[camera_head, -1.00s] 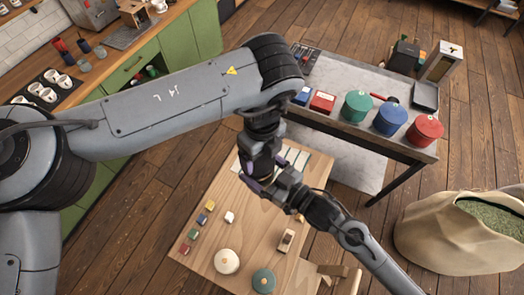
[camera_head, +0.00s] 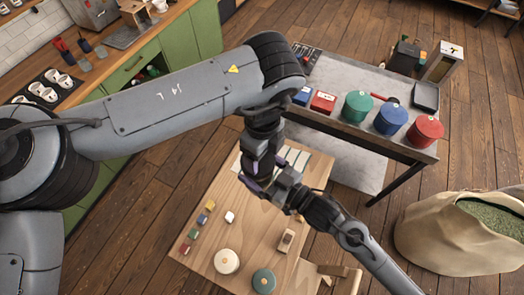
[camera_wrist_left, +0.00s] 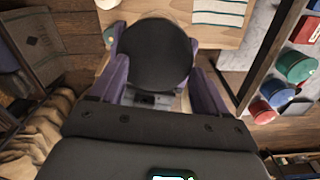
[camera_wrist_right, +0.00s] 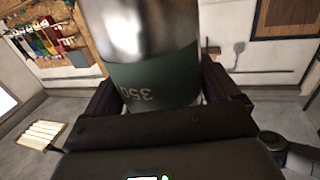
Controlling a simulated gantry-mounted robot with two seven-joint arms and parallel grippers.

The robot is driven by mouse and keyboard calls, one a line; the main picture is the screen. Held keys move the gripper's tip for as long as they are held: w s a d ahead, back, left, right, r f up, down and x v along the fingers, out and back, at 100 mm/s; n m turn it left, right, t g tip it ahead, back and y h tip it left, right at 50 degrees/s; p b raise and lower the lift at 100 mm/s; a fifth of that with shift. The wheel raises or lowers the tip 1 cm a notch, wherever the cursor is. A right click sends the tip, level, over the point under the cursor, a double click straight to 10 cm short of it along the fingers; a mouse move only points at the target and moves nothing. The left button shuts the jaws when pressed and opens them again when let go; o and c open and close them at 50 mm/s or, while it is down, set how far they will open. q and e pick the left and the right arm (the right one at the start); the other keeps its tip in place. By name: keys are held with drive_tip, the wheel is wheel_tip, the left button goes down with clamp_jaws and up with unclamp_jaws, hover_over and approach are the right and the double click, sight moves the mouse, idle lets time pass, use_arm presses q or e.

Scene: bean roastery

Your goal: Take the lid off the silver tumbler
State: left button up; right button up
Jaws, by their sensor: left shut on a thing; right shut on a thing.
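The silver tumbler (camera_wrist_right: 150,40) fills the upper middle of the right wrist view. It has a shiny silver body and a dark green part marked 350. My right gripper (camera_wrist_right: 160,92) is shut on it, one finger on each side. A round black lid (camera_wrist_left: 155,55) shows in the left wrist view, between the purple fingers of my left gripper (camera_wrist_left: 156,70), which is shut on it. In the head view the grippers meet above the wooden table, and the tumbler and lid are mostly hidden by them. I cannot tell whether lid and tumbler touch.
The wooden table (camera_head: 215,235) below holds small coloured blocks, a white lidded jar (camera_head: 227,261) and a teal one (camera_head: 263,281). A grey bench (camera_head: 340,125) with coloured tins stands behind. A sack (camera_head: 440,235) stands at right.

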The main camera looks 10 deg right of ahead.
use_arm(q)
drive_tip(key=shift+f, duration=0.1)
drive_tip(key=shift+c, duration=0.2)
drive_tip(key=shift+r, duration=0.45)
clamp_jaws()
drive_tip(key=shift+s+a+r, duration=0.15)
drive_tip(key=shift+r, duration=0.6)
